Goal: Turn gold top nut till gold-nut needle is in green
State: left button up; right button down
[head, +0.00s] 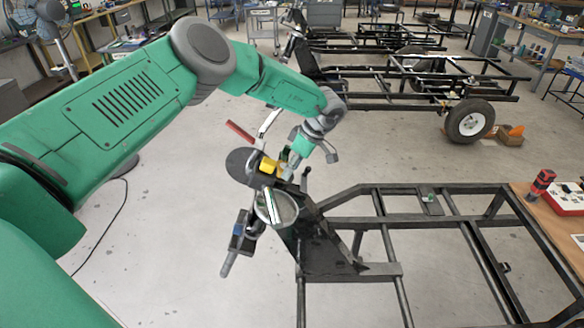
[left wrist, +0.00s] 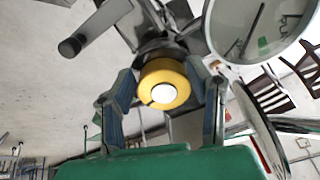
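The gold top nut (head: 268,165) sits at the top of the spring suspension assembly on the black frame. In the left wrist view the yellow nut (left wrist: 163,83) has a pale round centre. My left gripper (left wrist: 162,95) is open, with one finger on each side of the nut; I cannot tell whether they touch it. In the head view the left gripper (head: 286,171) is beside the nut, partly hidden. A round gauge (left wrist: 262,28) shows a dark needle and a small green mark; the needle appears outside the green. A gauge also shows in the head view (head: 277,207), too small to read.
The black tube frame (head: 380,270) extends right of the assembly. Another frame with a wheel (head: 469,121) is behind. Open floor lies at the left.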

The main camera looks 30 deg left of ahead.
aim_at(282, 165)
pick_arm(q)
jog(key=shift+o, duration=0.3)
jog(key=shift+s+a+f, duration=0.1)
jog(key=shift+s+a, duration=0.05)
jog(key=shift+a, duration=0.5)
jog(key=shift+s+a, duration=0.1)
jog(key=shift+a, duration=0.5)
jog(key=shift+a+f, duration=0.1)
jog(key=shift+a, duration=0.15)
pick_arm(e)
jog(key=shift+s+a+r, duration=0.1)
jog(key=shift+a+r, duration=0.05)
jog(key=shift+a, duration=0.35)
jog(key=shift+s+a+r, duration=0.1)
jog(key=shift+a+r, duration=0.05)
jog(key=shift+a, duration=0.3)
pick_arm(q)
jog(key=shift+d, duration=0.25)
